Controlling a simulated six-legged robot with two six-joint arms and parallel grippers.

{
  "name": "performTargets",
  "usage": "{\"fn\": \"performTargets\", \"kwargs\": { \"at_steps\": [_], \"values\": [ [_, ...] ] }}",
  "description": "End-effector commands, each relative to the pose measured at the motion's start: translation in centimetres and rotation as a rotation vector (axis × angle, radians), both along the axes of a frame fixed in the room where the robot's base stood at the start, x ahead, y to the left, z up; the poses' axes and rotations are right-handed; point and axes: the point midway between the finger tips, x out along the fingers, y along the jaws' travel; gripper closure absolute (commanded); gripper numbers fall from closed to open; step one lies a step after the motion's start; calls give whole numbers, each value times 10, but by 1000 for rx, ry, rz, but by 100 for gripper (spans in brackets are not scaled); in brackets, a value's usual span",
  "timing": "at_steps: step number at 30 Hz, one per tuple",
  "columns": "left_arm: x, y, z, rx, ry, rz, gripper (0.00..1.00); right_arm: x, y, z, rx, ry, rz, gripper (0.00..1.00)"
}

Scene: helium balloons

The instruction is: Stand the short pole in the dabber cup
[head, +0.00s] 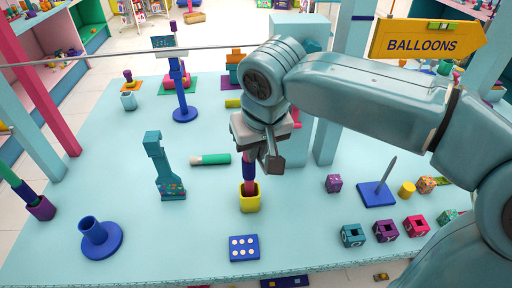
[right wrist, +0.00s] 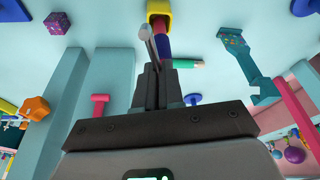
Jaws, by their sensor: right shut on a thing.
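The short pole (head: 247,171), purple above and pink-red below, stands about upright in my right gripper (head: 260,155), which is shut on it. The dabber cup (head: 250,204) is a small yellow square cup on the pale blue table. The pole's lower end is at the cup's mouth and looks to be within its rim; how deep it sits I cannot tell. The right wrist view shows the purple part of the pole (right wrist: 163,46) just past the fingertips (right wrist: 151,42), with the yellow cup (right wrist: 160,8) at the top edge. My left gripper is not in view.
A white-dotted blue block (head: 244,247) lies in front. A spike on a blue base (head: 377,193) and several small cubes are at right. A blue holder (head: 101,239) is front left.

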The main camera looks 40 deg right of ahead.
Motion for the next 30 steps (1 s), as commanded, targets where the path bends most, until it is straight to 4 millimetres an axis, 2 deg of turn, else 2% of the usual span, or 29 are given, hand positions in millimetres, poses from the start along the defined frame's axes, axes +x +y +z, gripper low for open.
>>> {"fn": "performTargets", "kwargs": {
  "at_steps": [9, 30],
  "values": [
    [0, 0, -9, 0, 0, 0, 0, 0, 0, -10, 0, -1, -1, 100],
    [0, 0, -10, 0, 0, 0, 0, 0, 0, -11, 0, -1, 0, 100]
  ]
}}
